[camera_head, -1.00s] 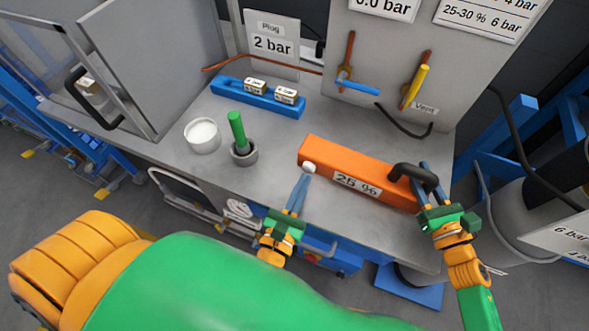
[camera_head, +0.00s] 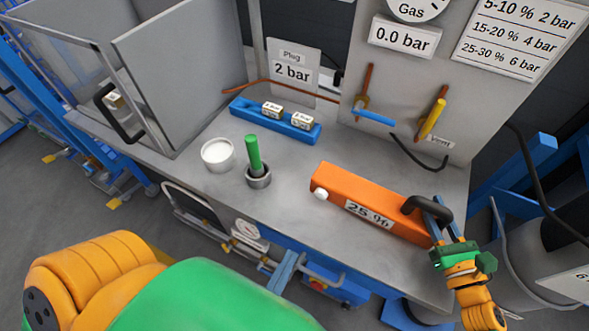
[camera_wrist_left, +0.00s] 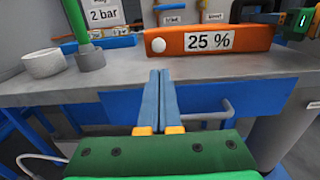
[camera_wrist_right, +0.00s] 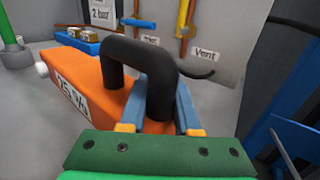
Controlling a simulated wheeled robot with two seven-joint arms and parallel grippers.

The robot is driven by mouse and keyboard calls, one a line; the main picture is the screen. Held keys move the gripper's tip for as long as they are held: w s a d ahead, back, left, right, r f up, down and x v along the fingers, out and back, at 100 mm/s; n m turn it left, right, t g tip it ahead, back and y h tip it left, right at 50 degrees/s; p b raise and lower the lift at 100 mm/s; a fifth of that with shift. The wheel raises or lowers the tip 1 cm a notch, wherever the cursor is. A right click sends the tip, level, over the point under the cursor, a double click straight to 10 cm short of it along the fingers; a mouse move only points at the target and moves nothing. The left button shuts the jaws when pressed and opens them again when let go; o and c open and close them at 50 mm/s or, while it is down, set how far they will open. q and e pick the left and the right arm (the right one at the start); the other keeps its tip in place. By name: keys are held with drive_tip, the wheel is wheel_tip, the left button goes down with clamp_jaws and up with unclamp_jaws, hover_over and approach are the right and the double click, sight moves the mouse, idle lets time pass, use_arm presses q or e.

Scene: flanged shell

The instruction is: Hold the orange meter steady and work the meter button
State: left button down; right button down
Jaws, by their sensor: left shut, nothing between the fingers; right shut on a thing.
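The orange meter (camera_head: 338,186) lies on the grey bench near its front right edge, with a label reading 25 %. Its white button (camera_head: 320,194) is on its left end; the button also shows in the left wrist view (camera_wrist_left: 158,45). My right gripper (camera_head: 438,212) is shut on the meter's black handle (camera_wrist_right: 150,60) at the right end. My left gripper (camera_head: 286,268) is shut and empty, in front of the bench edge and apart from the button. In the left wrist view its closed fingers (camera_wrist_left: 160,80) point toward the bench, below the meter.
A white cup (camera_head: 218,155), a grey mortar with a green pestle (camera_head: 254,155) and a blue rack (camera_head: 275,122) stand left of the meter. A gas panel (camera_head: 400,90) with blue and yellow valve handles rises behind. A cabinet with an open door (camera_head: 180,75) is at left.

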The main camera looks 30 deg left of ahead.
idle(0.3)
drive_tip(key=c, duration=0.6)
unclamp_jaws()
drive_tip(key=shift+o, duration=0.2)
